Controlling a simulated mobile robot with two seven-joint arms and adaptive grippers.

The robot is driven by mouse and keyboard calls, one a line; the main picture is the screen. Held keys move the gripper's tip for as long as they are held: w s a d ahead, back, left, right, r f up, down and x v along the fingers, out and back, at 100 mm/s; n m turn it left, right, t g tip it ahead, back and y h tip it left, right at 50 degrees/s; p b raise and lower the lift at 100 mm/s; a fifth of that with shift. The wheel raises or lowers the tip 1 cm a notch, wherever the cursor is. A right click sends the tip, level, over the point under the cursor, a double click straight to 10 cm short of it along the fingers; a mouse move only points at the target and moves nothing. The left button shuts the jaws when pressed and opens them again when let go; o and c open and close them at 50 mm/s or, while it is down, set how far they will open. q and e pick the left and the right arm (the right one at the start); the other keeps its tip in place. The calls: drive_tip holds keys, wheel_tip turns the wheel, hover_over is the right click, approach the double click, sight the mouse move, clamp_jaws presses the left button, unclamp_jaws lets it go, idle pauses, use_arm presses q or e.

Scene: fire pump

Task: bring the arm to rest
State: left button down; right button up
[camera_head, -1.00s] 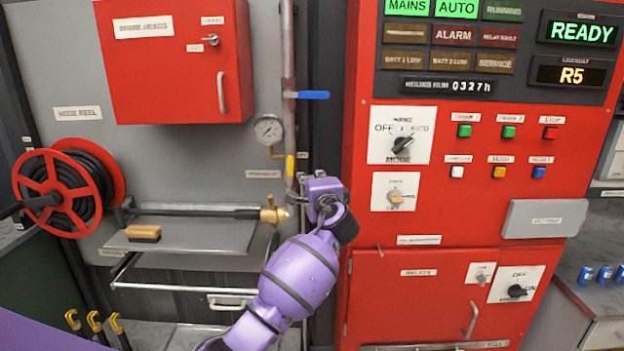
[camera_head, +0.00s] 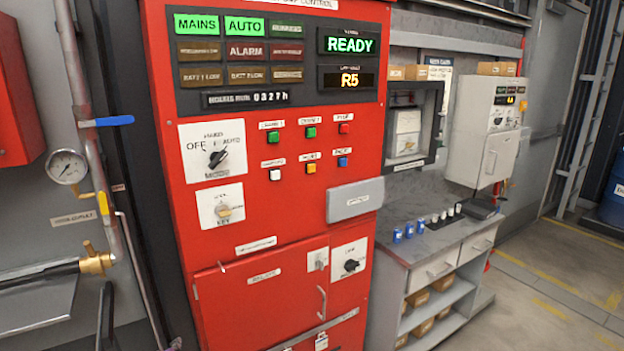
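Neither of my arms nor my grippers can be made out in the head view. The red pump control panel (camera_head: 255,245) fills the middle. Its lit signs show MAINS (camera_head: 197,23), AUTO (camera_head: 246,26), READY (camera_head: 349,45) and R5 (camera_head: 349,80). The mode switch (camera_head: 217,159) is a black knob on a white plate, and the key switch (camera_head: 224,211) sits below it. The panel's lower red door (camera_head: 262,300) looks closed.
At left are a pressure gauge (camera_head: 67,167), a pipe with a blue lever (camera_head: 107,121) and a brass nozzle (camera_head: 97,260). At right a grey bench (camera_head: 420,258) holds several blue and white items. Clear floor (camera_head: 560,290) lies at far right.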

use_arm(q)
drive_tip(key=s+d+f+n+g+h, duration=0.1)
drive_tip(key=s+d+f+n+h, duration=0.1)
drive_tip(key=s+d+f, duration=0.6)
drive_tip(key=s+d+f+n+g+h, duration=0.1)
drive_tip(key=s+f+h, duration=0.1)
drive_tip(key=s+f, duration=0.8)
drive_tip(key=s+d+n+h, duration=0.1)
drive_tip(key=s+d+n, duration=0.1)
drive_tip(key=s, duration=0.8)
drive_tip(key=s+d+r+n+g, duration=0.1)
drive_tip(key=s+d+n, duration=0.2)
drive_tip(key=s, duration=0.6)
drive_tip(key=shift+s+d+n+h, duration=0.3)
drive_tip(key=shift+s+d+h, duration=0.1)
drive_tip(key=shift+d, duration=0.45)
